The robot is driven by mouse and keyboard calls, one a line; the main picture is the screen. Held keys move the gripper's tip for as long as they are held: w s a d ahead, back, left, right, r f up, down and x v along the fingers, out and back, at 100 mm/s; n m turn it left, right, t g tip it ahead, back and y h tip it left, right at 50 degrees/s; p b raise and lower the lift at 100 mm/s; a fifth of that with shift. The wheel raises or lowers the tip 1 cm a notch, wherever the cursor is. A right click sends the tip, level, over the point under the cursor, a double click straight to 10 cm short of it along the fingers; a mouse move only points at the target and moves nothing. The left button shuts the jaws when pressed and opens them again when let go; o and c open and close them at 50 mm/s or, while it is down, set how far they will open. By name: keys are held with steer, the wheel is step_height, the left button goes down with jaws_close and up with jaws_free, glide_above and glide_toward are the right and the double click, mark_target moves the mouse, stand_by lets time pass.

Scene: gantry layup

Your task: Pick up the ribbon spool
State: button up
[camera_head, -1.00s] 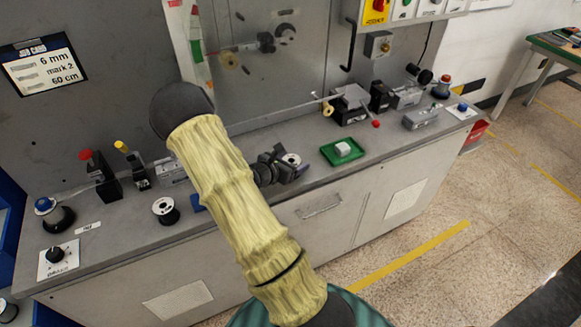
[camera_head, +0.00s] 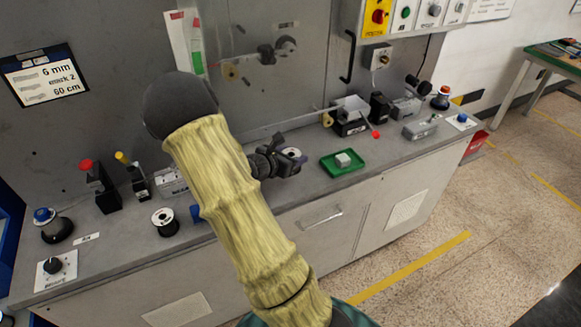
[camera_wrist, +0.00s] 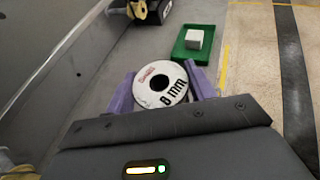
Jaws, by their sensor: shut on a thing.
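The ribbon spool, a white-faced disc with a dark hub hole and "8 mm" printed on it, shows in the wrist view (camera_wrist: 160,85). My gripper (camera_wrist: 162,92) is shut on it, with one purple finger on each side. In the head view my gripper (camera_head: 284,164) is above the grey bench, left of the green tray, and the spool's white face (camera_head: 291,153) shows just behind it, partly hidden. I cannot tell how far the spool is above the bench.
A green tray (camera_head: 330,168) with a white block (camera_head: 343,159) stands to the right. Another spool (camera_head: 165,221) with a white face stands on the bench to the left. Black fixtures (camera_head: 347,118) line the back right. My sleeved arm hides part of the bench.

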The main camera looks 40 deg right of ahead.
step_height(320, 180, up, 3)
stand_by(0.7)
